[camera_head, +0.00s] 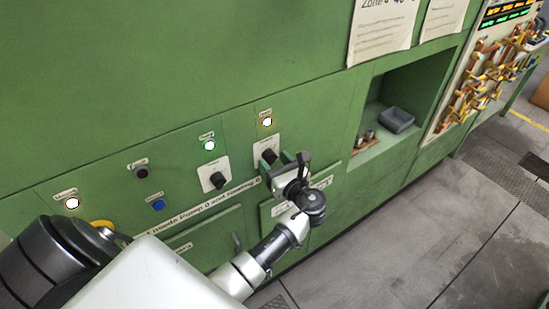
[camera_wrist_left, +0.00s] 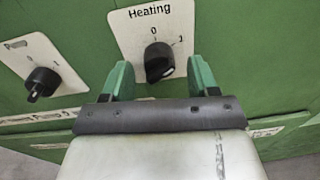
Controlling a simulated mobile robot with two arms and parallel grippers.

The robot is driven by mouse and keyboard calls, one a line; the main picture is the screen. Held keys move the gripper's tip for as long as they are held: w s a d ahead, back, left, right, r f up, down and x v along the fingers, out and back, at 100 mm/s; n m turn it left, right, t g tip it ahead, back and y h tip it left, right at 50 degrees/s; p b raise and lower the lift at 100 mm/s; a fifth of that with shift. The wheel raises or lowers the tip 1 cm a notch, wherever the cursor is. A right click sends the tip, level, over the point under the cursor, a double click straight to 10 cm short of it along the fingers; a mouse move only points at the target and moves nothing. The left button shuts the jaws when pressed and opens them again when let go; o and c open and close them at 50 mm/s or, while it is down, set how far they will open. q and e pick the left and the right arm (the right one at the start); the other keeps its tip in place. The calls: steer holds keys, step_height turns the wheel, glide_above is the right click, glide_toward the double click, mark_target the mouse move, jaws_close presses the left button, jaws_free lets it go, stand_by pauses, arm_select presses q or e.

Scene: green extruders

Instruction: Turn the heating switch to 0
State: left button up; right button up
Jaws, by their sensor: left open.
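The heating switch (camera_wrist_left: 158,62) is a black rotary knob on a white plate labelled "Heating", with 0 marked above it and 1 at its upper right. Its ridge seems tilted toward the 1 side, but I cannot tell its exact setting. It also shows in the head view (camera_head: 269,156), on the green panel. My left gripper (camera_wrist_left: 160,74) is open, with one green finger on each side of the knob; I cannot tell whether they touch it. In the head view my left gripper (camera_head: 284,159) is right at the switch plate. My right gripper is not in view.
A second black knob (camera_wrist_left: 42,82) on a white plate sits left of the heating switch. A lit lamp (camera_head: 267,121) is above the switch, and a green-lit lamp (camera_head: 209,145) is further left. A recess with a grey bin (camera_head: 396,120) is to the right. Open floor lies lower right.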

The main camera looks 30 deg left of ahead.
arm_select(q)
steer(key=shift+a, duration=0.25)
steer(key=shift+w, duration=0.1)
steer(key=shift+d, duration=0.1)
steer(key=c, duration=0.9)
